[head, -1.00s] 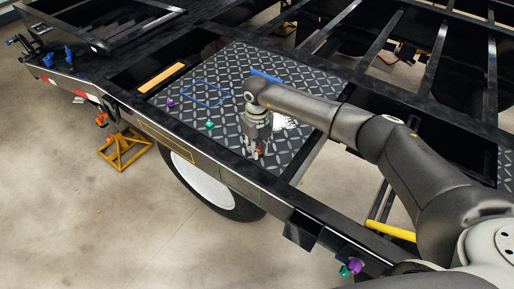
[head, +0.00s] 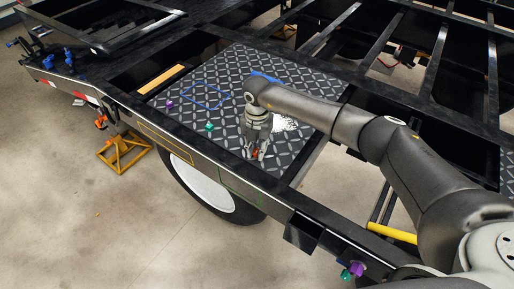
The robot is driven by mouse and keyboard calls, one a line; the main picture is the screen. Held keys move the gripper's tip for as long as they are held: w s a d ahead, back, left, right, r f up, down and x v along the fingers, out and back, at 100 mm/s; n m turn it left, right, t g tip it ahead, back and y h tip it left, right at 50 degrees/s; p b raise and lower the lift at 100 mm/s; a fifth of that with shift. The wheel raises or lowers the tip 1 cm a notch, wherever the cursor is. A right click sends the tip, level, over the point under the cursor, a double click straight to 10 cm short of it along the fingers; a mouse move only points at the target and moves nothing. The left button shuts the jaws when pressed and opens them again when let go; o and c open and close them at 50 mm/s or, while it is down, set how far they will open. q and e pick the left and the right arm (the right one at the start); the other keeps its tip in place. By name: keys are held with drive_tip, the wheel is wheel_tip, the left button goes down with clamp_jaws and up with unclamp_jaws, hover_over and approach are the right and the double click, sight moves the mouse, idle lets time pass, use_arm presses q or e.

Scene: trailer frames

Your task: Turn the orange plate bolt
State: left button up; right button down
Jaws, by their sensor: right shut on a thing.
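The orange plate bolt (head: 255,154) is a small orange spot on the diamond plate (head: 225,88), near the plate's front corner. My right gripper (head: 256,156) points down over it and is shut on it, with its fingers hiding most of the bolt. My right arm reaches in from the right side of the view. The left gripper is not in the view.
A purple bolt (head: 169,104) and a teal bolt (head: 209,126) stand on the plate to the left. A blue outline (head: 206,95) is marked there. The black frame rail (head: 215,173) runs along the front edge. A yellow stand (head: 124,152) is on the floor.

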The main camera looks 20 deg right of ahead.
sight(257, 151)
drive_tip(key=m, duration=0.5)
drive_tip(key=shift+r, duration=0.1)
idle(0.4)
drive_tip(key=c, duration=1.3)
unclamp_jaws()
wheel_tip(257, 151, up, 12)
drive_tip(key=shift+f, duration=0.1)
